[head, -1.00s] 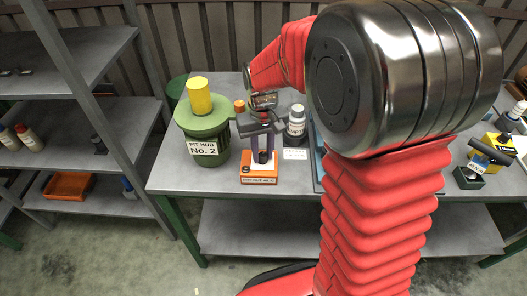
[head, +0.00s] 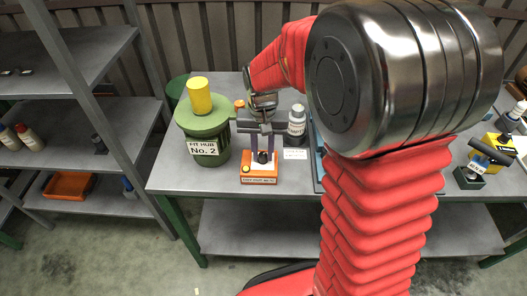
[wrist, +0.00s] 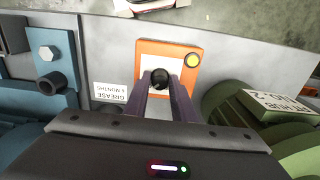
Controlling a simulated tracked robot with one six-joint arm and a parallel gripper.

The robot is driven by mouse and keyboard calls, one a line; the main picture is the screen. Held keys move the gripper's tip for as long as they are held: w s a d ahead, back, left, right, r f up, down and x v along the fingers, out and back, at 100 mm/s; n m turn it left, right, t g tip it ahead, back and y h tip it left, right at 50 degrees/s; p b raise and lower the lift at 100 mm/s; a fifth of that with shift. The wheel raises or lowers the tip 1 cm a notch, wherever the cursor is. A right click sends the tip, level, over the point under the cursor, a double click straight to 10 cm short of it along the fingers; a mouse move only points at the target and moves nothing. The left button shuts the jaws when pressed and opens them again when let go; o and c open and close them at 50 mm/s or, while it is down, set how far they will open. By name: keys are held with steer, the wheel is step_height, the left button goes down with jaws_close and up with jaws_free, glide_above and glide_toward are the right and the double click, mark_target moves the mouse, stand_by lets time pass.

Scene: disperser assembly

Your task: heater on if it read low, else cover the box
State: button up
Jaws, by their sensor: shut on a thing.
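My gripper (head: 262,153) is over an orange block (head: 259,181) with a white top plate, near the front edge of the bench. Its purple fingers are shut on a round black knob (wrist: 160,78) above the plate. The knob also shows between the fingertips in the head view (head: 262,157). A round yellow lamp or button (wrist: 193,60) sits at one corner of the block. The block's front label is too small to read. I cannot tell which thing is the heater, and no reading is legible.
A green "FIT HUB No. 2" drum (head: 207,137) with a yellow cylinder (head: 200,96) on top stands close left. A white bottle (head: 297,121) stands right of the block. A small open dark box (head: 468,178) and a yellow device (head: 492,150) are far right.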

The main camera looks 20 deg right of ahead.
mark_target(263, 154)
steer(key=o, duration=1.1)
steer(key=shift+c, duration=0.2)
step_height(263, 154, up, 14)
steer(key=shift+f, duration=0.15)
steer(key=shift+w, duration=0.1)
